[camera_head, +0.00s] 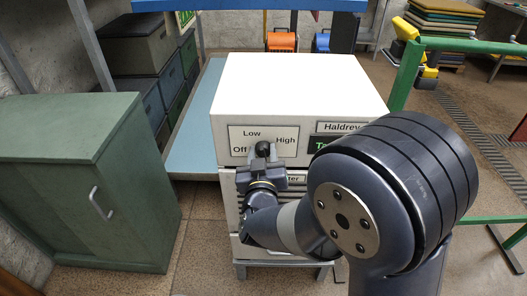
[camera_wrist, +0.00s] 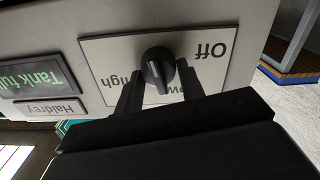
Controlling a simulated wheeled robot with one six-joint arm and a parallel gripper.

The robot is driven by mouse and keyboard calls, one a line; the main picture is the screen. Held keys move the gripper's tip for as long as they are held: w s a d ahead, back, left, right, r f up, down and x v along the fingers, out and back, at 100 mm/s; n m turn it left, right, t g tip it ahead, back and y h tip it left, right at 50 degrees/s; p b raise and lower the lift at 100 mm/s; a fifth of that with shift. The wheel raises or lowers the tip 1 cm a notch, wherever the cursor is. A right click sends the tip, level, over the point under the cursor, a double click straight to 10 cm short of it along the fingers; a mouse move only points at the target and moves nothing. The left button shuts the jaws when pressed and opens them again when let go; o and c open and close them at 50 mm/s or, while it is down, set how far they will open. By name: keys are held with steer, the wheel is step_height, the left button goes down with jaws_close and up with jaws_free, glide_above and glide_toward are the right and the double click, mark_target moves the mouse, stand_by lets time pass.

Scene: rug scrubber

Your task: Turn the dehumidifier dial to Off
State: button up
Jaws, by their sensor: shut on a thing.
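The dehumidifier (camera_head: 300,82) is a white box with a control plate on its front, labelled Off at left, Low at top and High at right. The black dial (camera_wrist: 158,66) sits in the middle of the plate (camera_wrist: 100,58), which appears upside down in the wrist view. My gripper (camera_wrist: 157,82) is shut on the dial, one finger on each side; it also covers the lower part of the dial in the head view (camera_head: 263,160). The Low and High labels are partly hidden by the fingers in the wrist view. I cannot tell surely which label the pointer faces.
Beside the dial are a Haldrey nameplate (camera_wrist: 50,110) and a green-lettered Tank full display (camera_wrist: 40,77). A green cabinet (camera_head: 75,175) stands close at left. A green rail (camera_head: 405,75) runs at right. My arm covers the box's lower right front.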

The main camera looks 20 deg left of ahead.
steer(key=n+p, duration=0.1)
steer(key=n, duration=0.3)
steer(key=shift+a+n, duration=0.1)
steer(key=shift+n, duration=0.2)
steer(key=n+p, duration=0.2)
steer(key=n, duration=0.2)
steer(key=shift+a+f+n, duration=0.1)
steer(key=shift+f+n, duration=0.05)
steer(key=shift+n, duration=0.25)
steer(key=o, duration=1)
steer(key=v, duration=1.1)
steer(key=shift+f+b, duration=0.1)
steer(key=shift+b, duration=0.25)
steer(key=shift+a, duration=0.1)
